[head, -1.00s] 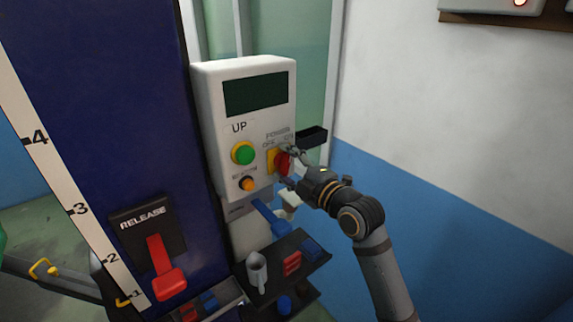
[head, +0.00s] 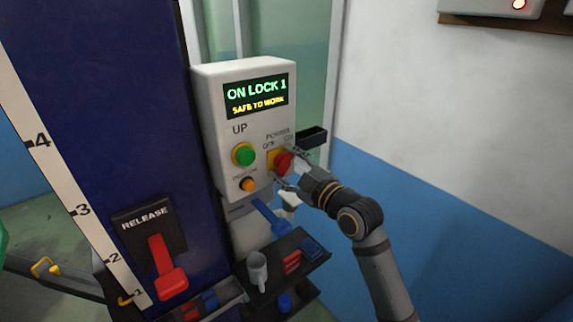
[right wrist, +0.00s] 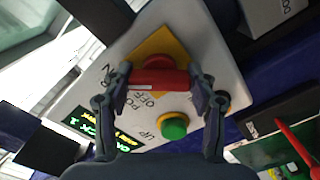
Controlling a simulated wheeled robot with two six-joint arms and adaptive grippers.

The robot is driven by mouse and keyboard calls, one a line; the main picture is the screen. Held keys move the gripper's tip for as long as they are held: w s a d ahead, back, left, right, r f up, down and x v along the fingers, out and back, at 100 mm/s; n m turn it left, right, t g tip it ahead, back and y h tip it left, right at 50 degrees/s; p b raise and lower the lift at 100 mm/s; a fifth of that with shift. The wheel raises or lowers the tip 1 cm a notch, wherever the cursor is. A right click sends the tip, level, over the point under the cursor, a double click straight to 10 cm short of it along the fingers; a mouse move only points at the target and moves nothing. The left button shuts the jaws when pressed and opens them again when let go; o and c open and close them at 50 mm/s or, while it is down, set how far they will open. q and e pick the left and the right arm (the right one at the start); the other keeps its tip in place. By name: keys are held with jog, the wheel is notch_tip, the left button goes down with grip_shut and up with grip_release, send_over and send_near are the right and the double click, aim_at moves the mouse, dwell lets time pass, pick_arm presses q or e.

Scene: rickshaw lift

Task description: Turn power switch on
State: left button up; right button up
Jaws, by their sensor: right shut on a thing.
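The power switch (head: 284,160) is a red knob on a yellow plate at the right side of a white control box (head: 213,130). My right gripper (head: 286,169) is at the knob, reaching in from the right. In the right wrist view the red knob (right wrist: 160,76) sits between the two fingers of my right gripper (right wrist: 158,86), which is shut on it. The box's display (head: 256,95) is lit and reads "ON LOCK 1" and "SAFE TO WORK". My left gripper is not in view.
A green UP button (head: 243,154) and an orange button (head: 247,185) are left of the switch. A red release lever (head: 165,270) is on the blue column (head: 110,100). A tool tray (head: 296,248) sits below the box.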

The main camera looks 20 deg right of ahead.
jog(key=o, duration=1.2)
jog(key=shift+c, duration=0.2)
